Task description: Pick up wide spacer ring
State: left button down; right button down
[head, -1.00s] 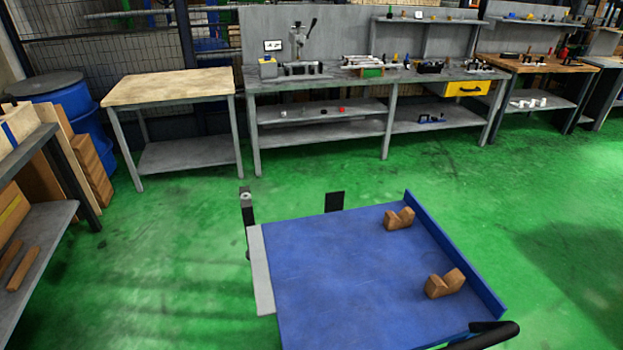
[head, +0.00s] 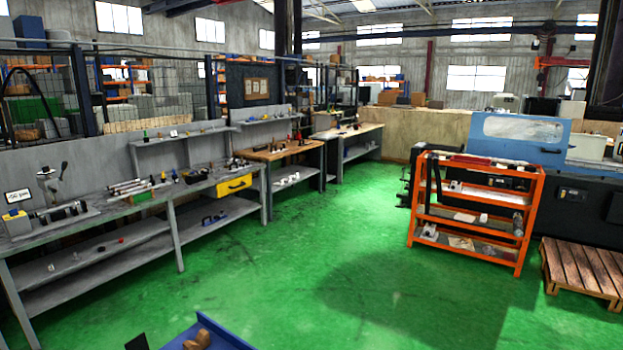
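I cannot single out the wide spacer ring for certain. Several small white pieces (head: 288,180) lie on the lower shelf of the wood-topped bench (head: 278,153); they are too small to tell whether one is a spacer ring. A few small white and red parts (head: 121,240) lie on the shelf under the long grey bench (head: 110,203). Neither of my grippers shows in the head view.
A blue cart (head: 222,335) with a brown V-shaped block (head: 198,337) shows at the bottom edge. An orange rack (head: 470,212) stands before the blue and black machine (head: 520,140), beside a wooden pallet (head: 585,268). The green floor (head: 310,245) between is clear.

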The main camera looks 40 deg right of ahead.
aim_at(528, 169)
jog(key=z, duration=2.6)
jog(key=i, duration=4.65)
